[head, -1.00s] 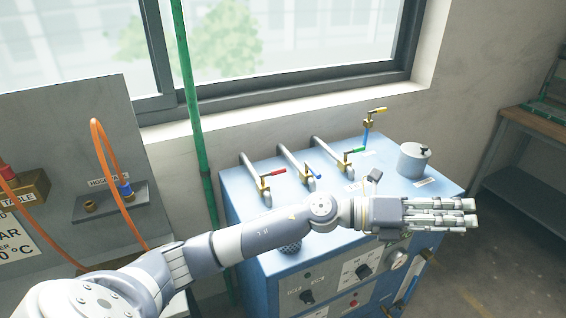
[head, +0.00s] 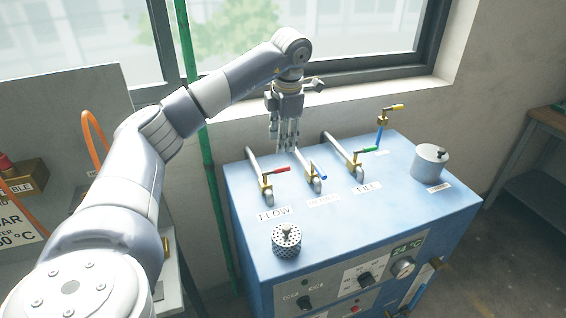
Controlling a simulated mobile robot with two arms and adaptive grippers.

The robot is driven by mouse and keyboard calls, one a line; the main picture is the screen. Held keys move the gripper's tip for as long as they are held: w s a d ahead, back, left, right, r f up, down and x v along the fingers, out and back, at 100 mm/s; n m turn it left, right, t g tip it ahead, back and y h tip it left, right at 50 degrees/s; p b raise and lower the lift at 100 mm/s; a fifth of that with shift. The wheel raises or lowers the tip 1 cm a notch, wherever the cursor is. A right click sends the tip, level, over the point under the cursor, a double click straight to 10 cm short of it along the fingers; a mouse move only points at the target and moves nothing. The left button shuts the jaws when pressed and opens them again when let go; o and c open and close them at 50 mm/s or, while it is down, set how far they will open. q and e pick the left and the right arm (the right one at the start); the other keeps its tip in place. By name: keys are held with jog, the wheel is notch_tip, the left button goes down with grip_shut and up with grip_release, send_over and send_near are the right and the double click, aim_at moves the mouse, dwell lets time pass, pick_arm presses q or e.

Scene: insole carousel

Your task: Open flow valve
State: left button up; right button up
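The flow valve (head: 266,184) is the leftmost of the pipe valves on the blue cabinet, behind the FLOW label (head: 274,213). Its red lever (head: 283,170) points right, across the line of its pipe. My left gripper (head: 286,148) hangs with its fingers pointing down, above and behind the valves, between the flow pipe and the middle pipe in the picture. It appears apart from the red lever and holds nothing visible. The fingers look close together, but their opening cannot be made out. My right gripper is out of view.
A yellow-handled valve (head: 396,107) stands behind. A perforated basket (head: 287,240) and a lidded metal pot (head: 429,162) sit on the cabinet (head: 355,215). A green pipe (head: 208,160) runs up left.

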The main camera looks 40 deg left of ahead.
aim_at(280, 169)
pick_arm(q)
jog(key=f+p, duration=0.1)
jog(key=f, duration=0.2)
jog(key=a+f, duration=0.1)
jog(key=f, duration=0.2)
jog(key=f+p, duration=0.1)
jog(key=f, duration=0.2)
jog(key=shift+w+a+p, duration=0.3)
jog(key=shift+w+p, duration=0.05)
jog(key=shift+w+f, duration=0.1)
jog(key=shift+f, duration=0.6)
jog(key=shift+a, duration=0.1)
grip_shut()
